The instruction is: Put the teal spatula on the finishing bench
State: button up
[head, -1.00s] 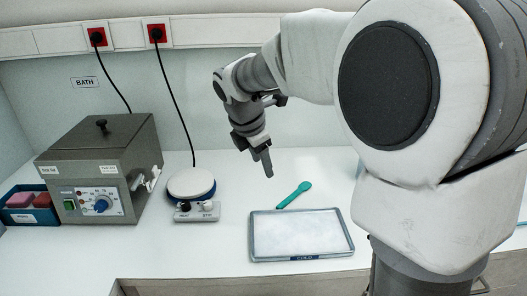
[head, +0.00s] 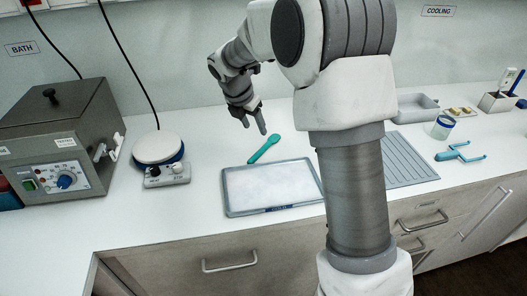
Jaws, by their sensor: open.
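The teal spatula (head: 264,149) lies on the white bench top, just behind the shallow tray (head: 226,192). Its broader end points up and to the right, close under my gripper. My gripper (head: 255,130) points downward, open and empty, with its fingertips a little above and left of the spatula's far end; they look apart from it. No label in view reads finishing bench, so I cannot tell which surface that is.
Left stand a water bath (head: 60,135) and a round hotplate stirrer (head: 160,150). Right of my arm are a ribbed drain mat (head: 408,160), a grey basin (head: 418,107), a jar (head: 443,127) and a teal-handled tool (head: 460,153). A sign reads COOLING (head: 438,11).

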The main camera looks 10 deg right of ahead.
send_over(262, 148)
jog(key=s+a, duration=0.1)
jog(key=a, duration=0.1)
jog(key=f, duration=0.4)
jog(key=shift+s+d+f, duration=0.15)
jog(key=shift+d, duration=0.05)
jog(key=shift+s+b+x, duration=0.2)
jog(key=shift+b+x, duration=0.15)
jog(key=shift+x, duration=0.95)
jog(key=shift+s+b+x, duration=0.2)
jog(key=shift+b+x, duration=0.1)
jog(key=shift+x, duration=1)
jog(key=shift+a+f, duration=0.1)
jog(key=shift+f, duration=0.2)
grip_shut()
